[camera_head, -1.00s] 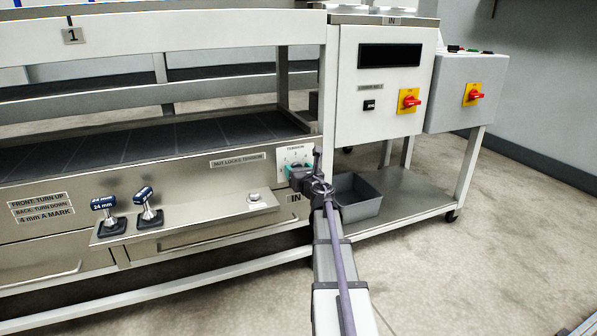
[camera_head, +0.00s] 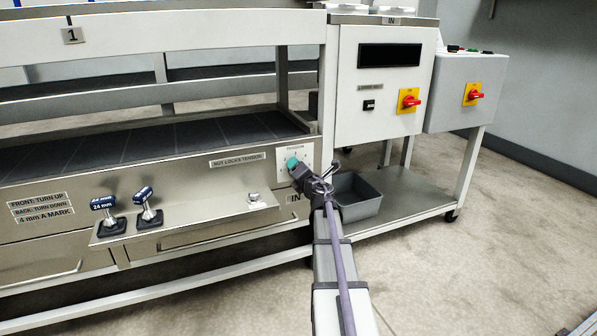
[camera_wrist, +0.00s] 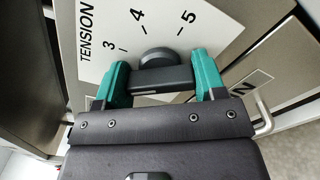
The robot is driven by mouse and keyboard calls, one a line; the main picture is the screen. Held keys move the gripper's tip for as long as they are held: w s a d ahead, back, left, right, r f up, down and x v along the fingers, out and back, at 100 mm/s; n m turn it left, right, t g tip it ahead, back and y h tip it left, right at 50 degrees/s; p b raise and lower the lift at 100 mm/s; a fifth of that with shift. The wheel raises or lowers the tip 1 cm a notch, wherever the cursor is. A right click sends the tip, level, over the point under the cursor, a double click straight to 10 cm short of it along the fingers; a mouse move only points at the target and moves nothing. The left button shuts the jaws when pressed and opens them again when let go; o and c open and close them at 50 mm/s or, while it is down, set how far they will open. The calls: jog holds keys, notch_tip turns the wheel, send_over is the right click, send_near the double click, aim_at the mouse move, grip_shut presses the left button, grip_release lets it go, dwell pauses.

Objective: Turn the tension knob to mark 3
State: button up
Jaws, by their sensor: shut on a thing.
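The tension knob (camera_wrist: 162,79) is a dark grey bar with a round part beside it, in the wrist view. My gripper (camera_wrist: 160,76) is shut on the bar, one teal finger at each end. The white dial plate (camera_wrist: 85,70) behind it carries the word TENSION and marks 3, 4 and 5. The round part lies close to mark 4. I cannot make out a pointer line. In the head view my gripper (camera_head: 293,164) is at the dial plate (camera_head: 285,154), which it partly covers; the knob is hidden there.
Two blue-headed 24 mm tools (camera_head: 146,205) stand on a steel ledge (camera_head: 190,228) to the left, with a nut (camera_head: 255,199) on the ledge's right part. A grey bin (camera_head: 358,199) sits on the lower shelf at right. Red switches (camera_head: 410,101) are above it.

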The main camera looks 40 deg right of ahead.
jog(key=m, duration=0.7)
dwell(0.5)
jog(key=o, duration=0.9)
jog(key=v, duration=1)
jog(key=shift+s+a, duration=0.1)
jog(key=shift+s, duration=0.3)
